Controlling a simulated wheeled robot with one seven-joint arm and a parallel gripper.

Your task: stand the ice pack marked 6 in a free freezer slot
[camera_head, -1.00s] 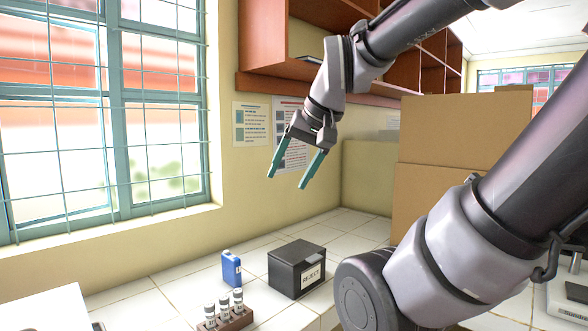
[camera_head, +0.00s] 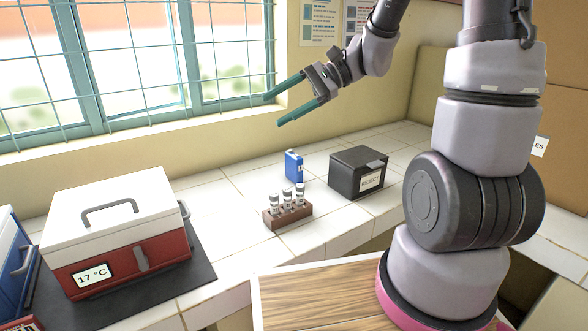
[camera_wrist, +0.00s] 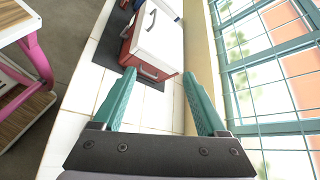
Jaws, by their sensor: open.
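A small blue upright block (camera_head: 293,166) with a pale mark stands on the white tiled counter in the head view. It may be an ice pack, but I cannot read a 6 on it. My gripper (camera_head: 274,110) is open and empty, with teal fingers. It hangs in the air near the window, above and a little left of the blue block. In the wrist view my gripper (camera_wrist: 158,76) has its fingers apart with nothing between them. I cannot make out a freezer slot in these views.
A red box with white lid marked 17 °C (camera_head: 120,240) stands on a dark mat (camera_head: 200,262), with a blue box (camera_head: 12,260) at the left edge. A vial rack (camera_head: 288,215) and a black REJECT box (camera_head: 358,172) stand near the block. A barred window (camera_head: 150,70) lies behind.

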